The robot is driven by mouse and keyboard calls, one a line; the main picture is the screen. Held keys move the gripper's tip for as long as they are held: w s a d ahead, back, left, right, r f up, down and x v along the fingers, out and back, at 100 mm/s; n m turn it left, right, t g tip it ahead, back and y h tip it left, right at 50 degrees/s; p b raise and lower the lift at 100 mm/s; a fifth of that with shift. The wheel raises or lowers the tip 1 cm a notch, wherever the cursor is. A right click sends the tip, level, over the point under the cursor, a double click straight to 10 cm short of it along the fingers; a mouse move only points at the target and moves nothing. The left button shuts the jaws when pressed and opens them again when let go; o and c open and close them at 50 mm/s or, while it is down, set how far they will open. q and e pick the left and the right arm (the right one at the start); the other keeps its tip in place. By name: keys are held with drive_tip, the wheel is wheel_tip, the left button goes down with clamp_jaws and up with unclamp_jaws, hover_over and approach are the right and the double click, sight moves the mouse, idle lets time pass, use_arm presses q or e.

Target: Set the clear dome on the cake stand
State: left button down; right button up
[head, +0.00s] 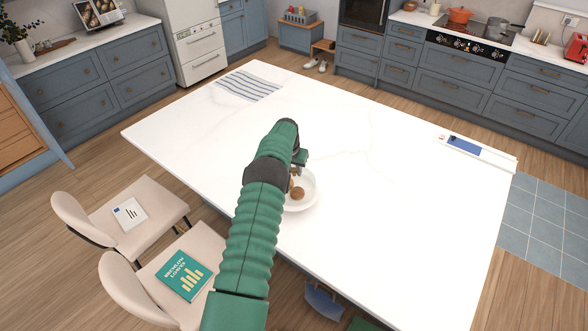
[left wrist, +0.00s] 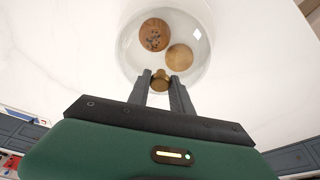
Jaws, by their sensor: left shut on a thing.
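My left gripper (head: 300,160) reaches over the white island, and its arm hides part of what is below. In the left wrist view its two fingers (left wrist: 161,84) are shut on the brown knob (left wrist: 161,77) of the clear dome (left wrist: 132,62). The dome is see-through and hard to make out in the head view. The white round cake stand (head: 306,203) is below the gripper, with round brown pastries (head: 297,193) on it. Two pastries (left wrist: 155,34) show through the dome in the left wrist view. I cannot tell whether the dome's rim touches the stand. My right gripper is out of view.
A striped cloth (head: 248,86) lies at the far left of the island (head: 390,220). A tray with a blue item (head: 466,145) lies near its right edge. Two chairs (head: 140,210) stand at the left side. Most of the island top is bare.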

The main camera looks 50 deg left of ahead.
use_arm(q)
drive_tip(key=shift+s+r, duration=0.2)
drive_tip(key=shift+s, duration=0.3)
drive_tip(key=shift+w+f, duration=0.15)
drive_tip(key=shift+w, duration=0.05)
drive_tip(key=shift+d, duration=0.1)
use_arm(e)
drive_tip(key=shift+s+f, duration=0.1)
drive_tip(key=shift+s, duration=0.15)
use_arm(q)
drive_tip(key=shift+s, duration=0.15)
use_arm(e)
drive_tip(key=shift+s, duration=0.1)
use_arm(q)
drive_tip(key=c, duration=1.1)
unclamp_jaws()
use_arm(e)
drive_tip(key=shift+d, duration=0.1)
